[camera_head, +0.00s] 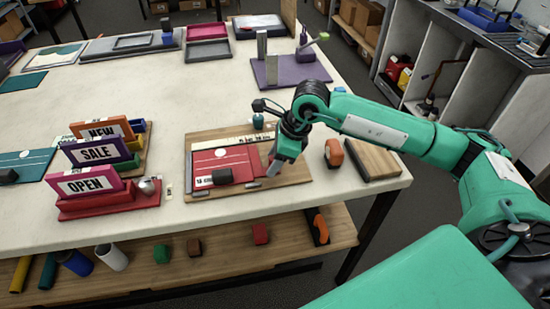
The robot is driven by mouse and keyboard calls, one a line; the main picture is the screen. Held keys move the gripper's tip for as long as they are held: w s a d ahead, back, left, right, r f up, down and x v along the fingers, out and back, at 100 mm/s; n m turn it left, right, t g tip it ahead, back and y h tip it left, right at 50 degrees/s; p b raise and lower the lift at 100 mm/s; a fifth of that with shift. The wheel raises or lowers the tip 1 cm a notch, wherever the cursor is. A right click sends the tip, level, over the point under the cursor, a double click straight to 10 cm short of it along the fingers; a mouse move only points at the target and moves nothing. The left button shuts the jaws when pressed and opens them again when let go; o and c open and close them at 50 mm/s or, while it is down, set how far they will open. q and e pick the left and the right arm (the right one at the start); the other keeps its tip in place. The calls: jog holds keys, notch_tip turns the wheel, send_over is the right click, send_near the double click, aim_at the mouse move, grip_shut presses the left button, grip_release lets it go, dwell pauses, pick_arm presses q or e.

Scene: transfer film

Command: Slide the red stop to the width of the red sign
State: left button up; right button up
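A wooden board (290,178) lies near the table's front edge. On it lies a flat red sheet (207,158) with a white dot and a white line, the likeliest red sign. A pale ruler strip with dark print (240,141) runs along the board's far side. A dark block (222,177) sits at the sheet's near edge. My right gripper (273,168) reaches down to the board just right of the sheet. Its fingertips are small and partly hidden, so I cannot tell if they hold anything. I cannot pick out the red stop clearly. My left gripper is out of view.
An orange and black tool (334,152) and a wooden block (372,158) stand right of the board. A rack with NEW, SALE and OPEN signs (95,180) stands to the left. A purple-based press (290,72) stands behind. The pale table (180,100) is clear between.

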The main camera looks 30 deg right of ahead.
pick_arm(q)
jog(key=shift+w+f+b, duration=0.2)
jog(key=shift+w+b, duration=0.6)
jog(key=shift+b, duration=0.15)
pick_arm(e)
jog(key=v, duration=1.4)
